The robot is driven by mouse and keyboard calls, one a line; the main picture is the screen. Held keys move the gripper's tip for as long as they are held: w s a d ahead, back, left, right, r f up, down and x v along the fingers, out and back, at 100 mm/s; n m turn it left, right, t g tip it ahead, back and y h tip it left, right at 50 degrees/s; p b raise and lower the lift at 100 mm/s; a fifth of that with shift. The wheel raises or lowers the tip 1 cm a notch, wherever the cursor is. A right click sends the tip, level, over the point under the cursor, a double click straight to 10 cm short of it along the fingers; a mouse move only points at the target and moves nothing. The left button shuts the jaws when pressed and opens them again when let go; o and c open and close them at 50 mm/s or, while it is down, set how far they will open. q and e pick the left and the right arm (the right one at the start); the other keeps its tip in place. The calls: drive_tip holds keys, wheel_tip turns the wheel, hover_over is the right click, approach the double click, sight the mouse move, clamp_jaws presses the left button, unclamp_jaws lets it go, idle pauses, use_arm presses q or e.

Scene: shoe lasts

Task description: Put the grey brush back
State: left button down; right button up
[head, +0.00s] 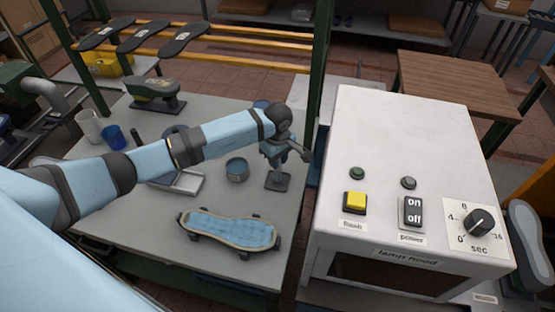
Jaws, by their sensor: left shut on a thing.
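My left arm reaches in from the left over the grey bench (140,225). My left gripper (296,155) points down and to the right near the bench's right edge, shut on a small dark thing, which I take to be the grey brush; the fingers and arm largely hide its shape. A small dark stand (277,182) with a square base is on the bench just below the gripper; I cannot tell whether they touch. A grey-blue tin (237,170) stands left of the stand. My right gripper is not in view.
The white lamp hood (400,130) with buttons and a dial stands close on the right. A blue cup (113,137), white cup (89,127) and shoe last (155,95) are at left. A green post (321,70) rises behind.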

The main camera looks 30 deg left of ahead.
use_arm(q)
drive_tip(key=shift+f, duration=0.5)
drive_tip(key=shift+f, duration=0.1)
drive_tip(key=shift+f, duration=0.15)
drive_tip(key=c, duration=1)
unclamp_jaws()
